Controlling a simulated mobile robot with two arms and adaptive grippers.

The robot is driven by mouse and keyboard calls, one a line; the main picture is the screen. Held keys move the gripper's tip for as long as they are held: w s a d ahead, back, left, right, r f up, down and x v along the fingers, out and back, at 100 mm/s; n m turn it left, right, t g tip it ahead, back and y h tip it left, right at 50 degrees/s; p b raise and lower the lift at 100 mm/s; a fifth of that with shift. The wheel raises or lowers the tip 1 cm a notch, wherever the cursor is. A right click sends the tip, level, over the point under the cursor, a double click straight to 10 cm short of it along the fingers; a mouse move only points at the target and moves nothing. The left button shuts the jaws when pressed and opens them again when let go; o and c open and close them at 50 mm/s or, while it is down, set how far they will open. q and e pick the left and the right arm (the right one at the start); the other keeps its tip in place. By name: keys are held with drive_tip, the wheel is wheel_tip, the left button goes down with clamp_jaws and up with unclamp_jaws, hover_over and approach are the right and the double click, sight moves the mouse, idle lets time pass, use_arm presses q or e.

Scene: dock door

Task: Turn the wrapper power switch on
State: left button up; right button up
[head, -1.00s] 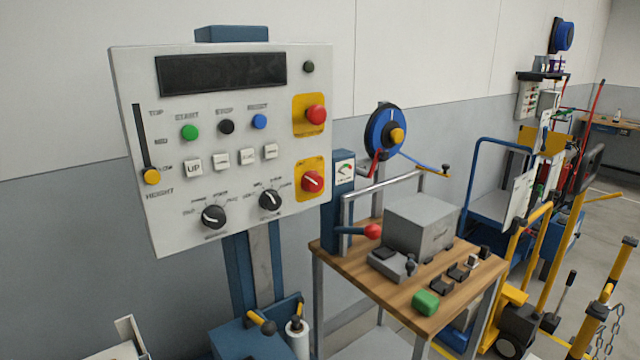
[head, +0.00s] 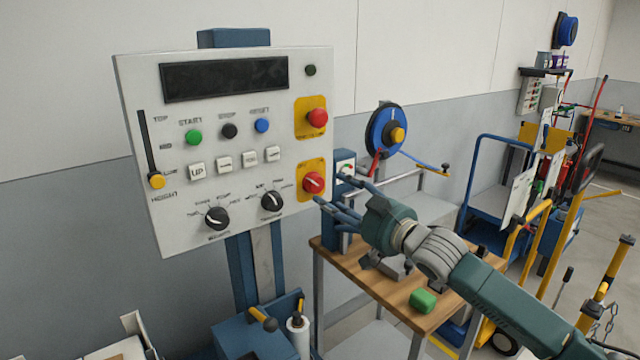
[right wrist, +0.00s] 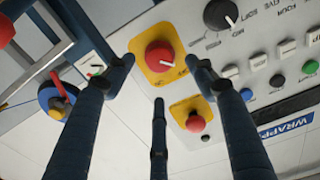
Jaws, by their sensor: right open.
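The wrapper control panel (head: 225,85) is a white box on a blue post in the head view. The power switch (head: 313,183) is a red rotary knob with a white mark on a yellow plate at the panel's lower right. It also shows in the right wrist view (right wrist: 160,56), with its mark slanted. My right gripper (head: 335,193) is open, its fingers just right of the switch and pointing at it. In the wrist view the fingers spread around the switch without visibly touching it. My left gripper is not in view.
A red emergency button (head: 317,118) sits on a yellow plate above the switch. Two black dials (head: 217,218) and several buttons lie to its left. A blue hose reel (head: 386,130) hangs behind.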

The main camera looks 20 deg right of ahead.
sight(318, 186)
drive_tip(key=p+x, duration=0.1)
drive_tip(key=x, duration=0.5)
drive_tip(key=shift+w+a, duration=0.1)
drive_tip(key=shift+w, duration=0.3)
drive_tip(key=c, duration=1.2)
